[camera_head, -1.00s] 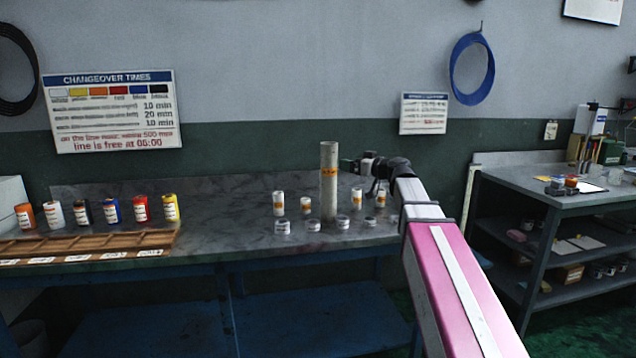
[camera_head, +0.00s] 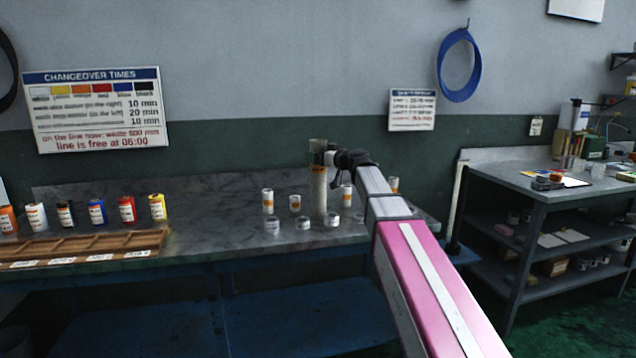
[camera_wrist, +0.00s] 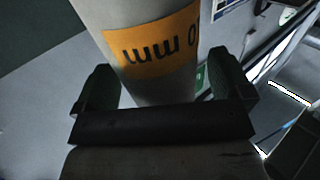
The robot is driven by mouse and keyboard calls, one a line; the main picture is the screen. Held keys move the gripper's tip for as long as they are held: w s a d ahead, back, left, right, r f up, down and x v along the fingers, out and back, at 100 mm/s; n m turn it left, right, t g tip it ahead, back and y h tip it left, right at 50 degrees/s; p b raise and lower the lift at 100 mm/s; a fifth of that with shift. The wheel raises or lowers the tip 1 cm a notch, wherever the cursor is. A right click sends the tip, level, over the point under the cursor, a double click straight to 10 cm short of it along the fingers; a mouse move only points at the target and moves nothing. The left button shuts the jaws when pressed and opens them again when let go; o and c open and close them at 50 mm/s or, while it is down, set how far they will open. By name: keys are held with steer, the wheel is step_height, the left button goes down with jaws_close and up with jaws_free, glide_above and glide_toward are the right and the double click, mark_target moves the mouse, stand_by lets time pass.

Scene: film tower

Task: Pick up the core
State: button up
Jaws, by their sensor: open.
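The core, a tall pale tube (camera_head: 319,196) with an orange label, stands upright on the grey bench among smaller pieces. My gripper (camera_head: 318,158) is at the upper part of the tube in the head view. In the wrist view the tube (camera_wrist: 145,85) and its orange label fill the space between the two dark fingers of my gripper (camera_wrist: 160,90). The fingers are open, one on each side of the tube. Whether either finger touches it cannot be told. The tube's lower end is hidden in the wrist view.
Short white tubes with orange labels (camera_head: 267,201) and small white rings (camera_head: 272,225) stand close around the core. Several coloured cans (camera_head: 127,209) and a wooden tray (camera_head: 85,247) are at the left. A second table (camera_head: 545,185) stands at the right.

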steer(key=shift+w+a, duration=0.25)
steer(key=c, duration=1.5)
steer(key=shift+r, duration=0.15)
